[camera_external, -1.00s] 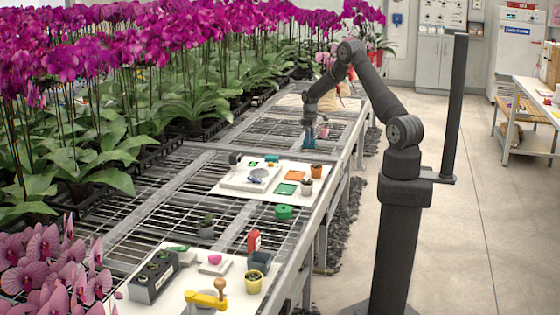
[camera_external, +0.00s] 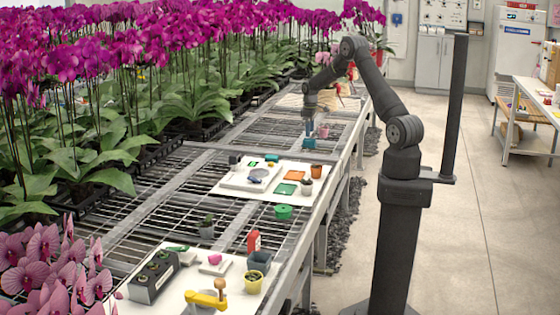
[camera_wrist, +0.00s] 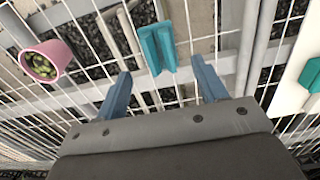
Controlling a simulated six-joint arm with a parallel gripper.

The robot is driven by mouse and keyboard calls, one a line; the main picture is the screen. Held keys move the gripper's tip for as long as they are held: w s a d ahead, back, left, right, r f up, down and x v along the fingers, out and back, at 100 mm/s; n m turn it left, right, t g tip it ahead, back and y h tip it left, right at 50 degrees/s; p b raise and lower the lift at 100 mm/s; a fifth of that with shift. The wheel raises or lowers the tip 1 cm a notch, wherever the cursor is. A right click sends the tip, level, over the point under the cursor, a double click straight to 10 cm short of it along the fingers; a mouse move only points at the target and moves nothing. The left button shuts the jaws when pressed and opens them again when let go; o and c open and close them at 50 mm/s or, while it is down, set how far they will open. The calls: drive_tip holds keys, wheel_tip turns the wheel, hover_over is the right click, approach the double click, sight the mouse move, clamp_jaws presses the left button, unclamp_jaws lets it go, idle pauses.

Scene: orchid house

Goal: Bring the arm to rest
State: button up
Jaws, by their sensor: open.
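My gripper (camera_external: 309,128) hangs low over the far part of the mesh bench, pointing down. In the wrist view its two blue fingers (camera_wrist: 161,68) are spread apart with nothing held between them. A teal piece (camera_wrist: 157,48) with a raised ridge lies on the mesh below and ahead of the fingers. In the outside view this teal piece (camera_external: 309,143) shows just under the fingertips, apart from them as far as I can tell. My arm is bent at the elbow and reaches out over the bench.
A pink pot (camera_external: 323,131) stands close beside the gripper; it also shows in the wrist view (camera_wrist: 46,62). A white board (camera_external: 228,184) with small items lies nearer. Orchids (camera_external: 190,95) crowd the left side. A dark post (camera_external: 454,110) stands right of my arm.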

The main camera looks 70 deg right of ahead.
wheel_tip(320, 180, down, 6)
drive_tip(key=shift+r, duration=0.5)
wheel_tip(320, 180, up, 4)
drive_tip(key=shift+f, duration=0.2)
drive_tip(key=s+d+r, duration=0.3)
drive_tip(key=s+r, duration=0.4)
drive_tip(key=s, duration=0.4)
drive_tip(key=w+a+n, duration=0.3)
drive_tip(key=w+a, duration=0.5)
drive_tip(key=a, duration=0.3)
drive_tip(key=w+a+n, duration=0.3)
drive_tip(key=w+a, duration=0.6)
drive_tip(key=a, duration=0.2)
drive_tip(key=w+a+n, duration=0.3)
drive_tip(key=a+n, duration=0.3)
drive_tip(key=a, duration=2.3)
drive_tip(key=shift+w+f+n, duration=0.2)
drive_tip(key=shift+n, duration=0.2)
